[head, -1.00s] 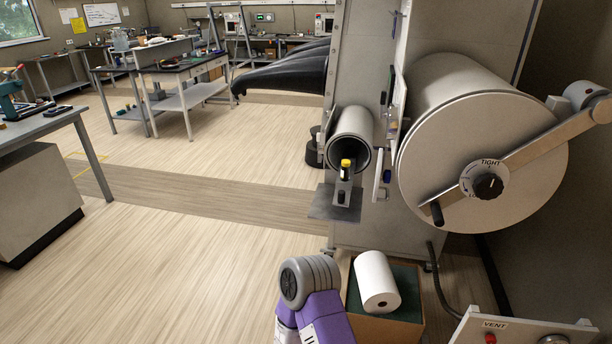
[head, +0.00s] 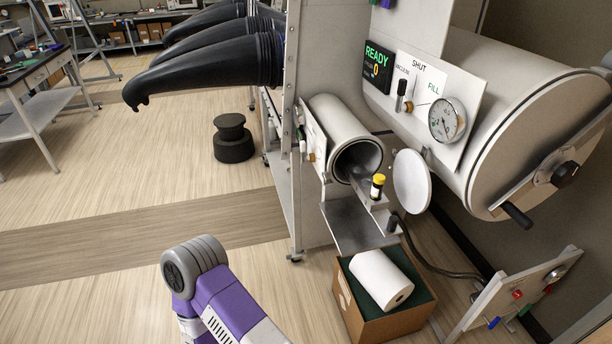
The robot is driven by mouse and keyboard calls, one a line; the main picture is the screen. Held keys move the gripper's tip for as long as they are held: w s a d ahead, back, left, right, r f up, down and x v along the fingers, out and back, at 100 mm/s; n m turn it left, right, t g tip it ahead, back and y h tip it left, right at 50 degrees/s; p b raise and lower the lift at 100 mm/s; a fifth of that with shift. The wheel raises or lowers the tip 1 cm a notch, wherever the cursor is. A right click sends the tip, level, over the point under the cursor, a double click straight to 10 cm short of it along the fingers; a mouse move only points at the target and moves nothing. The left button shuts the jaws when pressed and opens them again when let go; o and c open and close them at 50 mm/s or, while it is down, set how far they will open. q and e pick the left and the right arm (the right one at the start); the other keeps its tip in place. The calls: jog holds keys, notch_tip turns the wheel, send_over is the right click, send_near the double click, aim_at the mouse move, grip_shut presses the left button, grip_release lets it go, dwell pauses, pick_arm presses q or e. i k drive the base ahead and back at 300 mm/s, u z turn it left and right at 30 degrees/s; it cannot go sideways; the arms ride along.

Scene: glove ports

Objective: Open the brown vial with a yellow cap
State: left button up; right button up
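The brown vial (head: 376,193) stands upright with its yellow cap (head: 379,180) on. It is on a narrow grey slide (head: 378,206) that sticks out of the open mouth of the small round port (head: 344,140). At this size the vial's body looks dark, with a pale label. Neither of my grippers shows in the head view. A purple and grey link of one of my arms is at the bottom, well away from the vial.
A round white door (head: 411,182) hangs open right of the port. A metal shelf (head: 352,226) lies below it. A carton (head: 372,318) with a white roll (head: 381,279) stands underneath. A gauge panel (head: 425,105) and large drum (head: 535,125) are right.

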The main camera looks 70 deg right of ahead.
aim_at(376, 194)
jog(key=i, duration=0.85)
jog(key=z, duration=2.65)
